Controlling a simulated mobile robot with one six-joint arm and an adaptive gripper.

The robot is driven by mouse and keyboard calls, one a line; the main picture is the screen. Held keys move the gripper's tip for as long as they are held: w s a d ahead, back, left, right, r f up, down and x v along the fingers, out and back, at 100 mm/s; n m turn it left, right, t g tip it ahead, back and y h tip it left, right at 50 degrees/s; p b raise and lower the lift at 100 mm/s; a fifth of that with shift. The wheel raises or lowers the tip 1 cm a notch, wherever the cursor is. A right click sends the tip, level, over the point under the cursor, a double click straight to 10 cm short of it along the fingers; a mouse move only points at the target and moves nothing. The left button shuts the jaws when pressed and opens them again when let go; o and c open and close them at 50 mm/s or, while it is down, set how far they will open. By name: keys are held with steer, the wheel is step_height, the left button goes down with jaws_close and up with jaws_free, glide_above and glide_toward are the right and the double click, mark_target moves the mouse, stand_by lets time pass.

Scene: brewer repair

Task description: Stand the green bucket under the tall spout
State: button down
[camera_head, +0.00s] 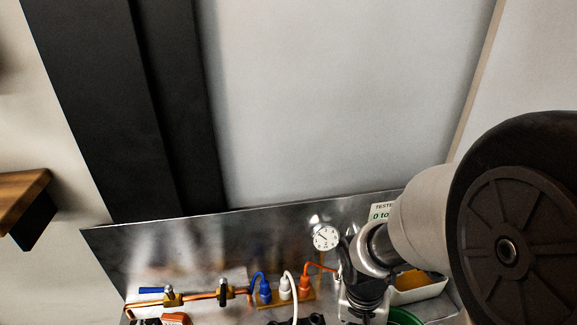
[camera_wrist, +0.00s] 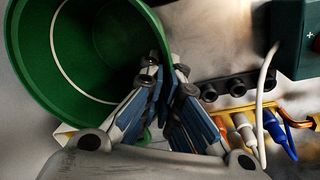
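The green bucket (camera_wrist: 95,50) fills the upper left of the wrist view, its open mouth and a pale ring inside showing. Its near wall runs between the two fingertips of my gripper (camera_wrist: 166,76), one finger inside the rim and one outside. The fingers are close together and look shut on the wall. In the head view only a green strip of the bucket (camera_head: 405,317) shows at the bottom edge, beside my gripper (camera_head: 362,302). I cannot make out the tall spout in either view.
A metal bench backboard (camera_head: 200,245) carries a round gauge (camera_head: 325,238) and a tester label. Copper pipe (camera_head: 200,296) and blue, white and orange plugs (camera_head: 285,290) stand left of my gripper. A white tray (camera_head: 425,290) is behind it. A wooden shelf (camera_head: 20,195) juts in at left.

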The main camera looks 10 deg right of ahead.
steer(key=w+f+b, duration=0.2)
steer(key=w+f, duration=0.1)
steer(key=w, duration=1.1)
steer(key=shift+a+f, duration=0.25)
steer(key=shift+f, duration=0.15)
steer(key=c, duration=2.3)
jaws_free()
steer(key=shift+f, duration=0.15)
steer(key=o, duration=0.5)
